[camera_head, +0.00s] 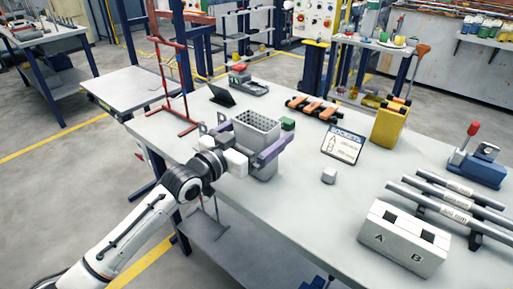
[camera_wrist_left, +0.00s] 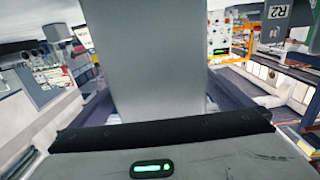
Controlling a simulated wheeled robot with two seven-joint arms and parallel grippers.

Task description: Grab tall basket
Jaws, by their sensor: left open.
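The tall grey basket (camera_head: 262,168) stands upright near the left edge of the workbench, its open top showing a perforated grid. My left gripper (camera_head: 248,142) is open at the near side of the basket, with one finger along its right side and the other toward its left side. In the left wrist view the basket's plain grey wall (camera_wrist_left: 157,60) fills the middle, between the dark fingers. I cannot tell whether the fingers touch it. My right gripper is not in view.
A red rack frame (camera_head: 170,85) stands left of the basket. A small green block (camera_head: 288,124) sits just behind it. A sign (camera_head: 342,145), a small grey block (camera_head: 328,176), a yellow container (camera_head: 390,123) and an A/B box (camera_head: 402,240) are to the right. The bench front middle is clear.

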